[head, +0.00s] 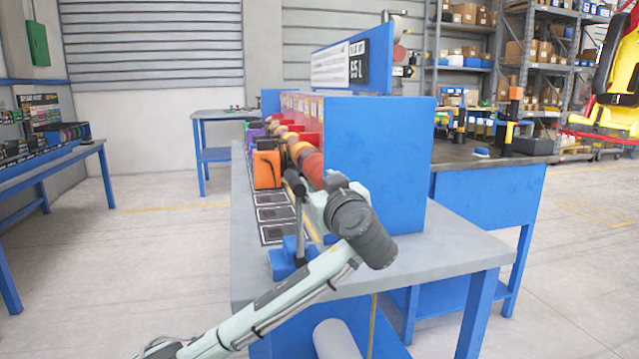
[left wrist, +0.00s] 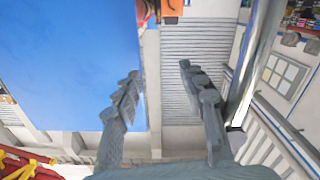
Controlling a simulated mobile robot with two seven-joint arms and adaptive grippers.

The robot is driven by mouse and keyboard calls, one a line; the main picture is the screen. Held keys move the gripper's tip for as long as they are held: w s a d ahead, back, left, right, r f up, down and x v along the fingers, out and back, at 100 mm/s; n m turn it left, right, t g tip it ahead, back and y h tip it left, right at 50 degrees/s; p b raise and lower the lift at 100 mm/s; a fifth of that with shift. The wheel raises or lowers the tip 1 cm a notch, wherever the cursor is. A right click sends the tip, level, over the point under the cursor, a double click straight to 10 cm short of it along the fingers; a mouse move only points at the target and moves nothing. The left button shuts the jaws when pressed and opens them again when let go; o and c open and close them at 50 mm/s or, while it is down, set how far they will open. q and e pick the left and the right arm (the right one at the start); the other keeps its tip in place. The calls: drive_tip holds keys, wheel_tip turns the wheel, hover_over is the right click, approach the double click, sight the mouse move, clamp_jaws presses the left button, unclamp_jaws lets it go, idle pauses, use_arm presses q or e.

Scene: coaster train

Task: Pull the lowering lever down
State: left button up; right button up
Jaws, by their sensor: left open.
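A thin grey post (head: 298,222) stands upright on a blue base (head: 288,258) at the near left edge of the grey table. It looks like a lever, but I cannot confirm that it is the lowering lever. My left gripper (head: 338,184) is just right of the post's upper part in the head view, beside the tall blue end panel (head: 372,165). Its fingers are largely hidden there. In the left wrist view its two fingers (left wrist: 159,72) are apart with nothing between them. A grey bar (left wrist: 257,62) runs to the right of the fingers. My right gripper is not in view.
The grey table (head: 425,262) carries a row of coloured items, including an orange box (head: 267,169), behind the post. Flat dark-framed plates (head: 275,213) lie along its left side. A dark-topped workbench (head: 475,152) stands behind right. The floor to the left is open.

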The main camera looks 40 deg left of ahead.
use_arm(q)
clamp_jaws()
drive_tip(key=c, duration=0.9)
unclamp_jaws()
drive_tip(key=o, duration=0.9)
drive_tip(key=v, duration=1.2)
drive_tip(key=shift+s, duration=0.1)
